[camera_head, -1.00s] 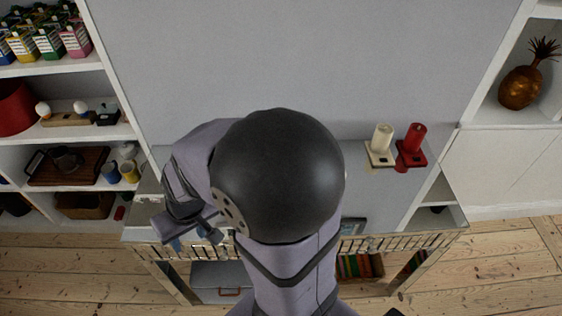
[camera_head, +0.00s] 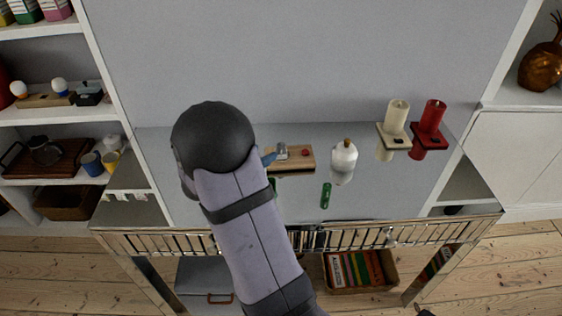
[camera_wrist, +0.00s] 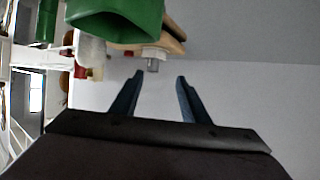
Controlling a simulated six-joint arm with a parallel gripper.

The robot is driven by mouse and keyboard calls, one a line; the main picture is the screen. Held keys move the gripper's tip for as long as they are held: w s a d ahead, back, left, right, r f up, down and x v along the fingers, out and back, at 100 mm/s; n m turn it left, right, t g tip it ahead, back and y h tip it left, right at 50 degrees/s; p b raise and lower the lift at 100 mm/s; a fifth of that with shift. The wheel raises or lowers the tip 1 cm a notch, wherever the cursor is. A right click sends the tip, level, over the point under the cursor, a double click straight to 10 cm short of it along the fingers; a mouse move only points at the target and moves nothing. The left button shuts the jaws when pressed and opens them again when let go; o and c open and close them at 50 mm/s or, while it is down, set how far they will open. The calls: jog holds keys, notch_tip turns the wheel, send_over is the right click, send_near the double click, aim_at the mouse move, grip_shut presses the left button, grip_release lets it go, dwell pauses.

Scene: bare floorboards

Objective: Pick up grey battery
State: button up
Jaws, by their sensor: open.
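A small grey piece (camera_head: 281,150), likely the grey battery, is on a wooden board (camera_head: 294,168) on the tabletop. In the wrist view a small grey cylinder (camera_wrist: 153,65) on a white block shows just beyond the fingertips, roughly between them. I cannot tell for sure that it is the battery. My gripper (camera_wrist: 158,76) is open and empty, its two dark blue fingers apart. In the head view only a bit of blue finger (camera_head: 268,158) shows beside the board's left end; my arm hides the rest.
A green object (camera_wrist: 115,20) looms close in the wrist view. On the tabletop are a green piece (camera_head: 325,195), a white bottle (camera_head: 343,160), a cream candle (camera_head: 396,116) and a red candle (camera_head: 431,118). A metal rail (camera_head: 390,236) runs along the front edge.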

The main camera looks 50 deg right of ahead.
aim_at(279, 147)
jog(key=shift+s+d+f+g, duration=0.25)
jog(key=shift+s+d+g, duration=0.2)
jog(key=shift+s, duration=0.1)
jog(key=shift+r+x, duration=0.2)
jog(key=shift+x, duration=1.55)
jog(key=shift+r+x, duration=0.25)
jog(key=shift+x, duration=1.55)
jog(key=shift+w+d, duration=0.15)
jog(key=shift+w, duration=0.05)
grip_shut()
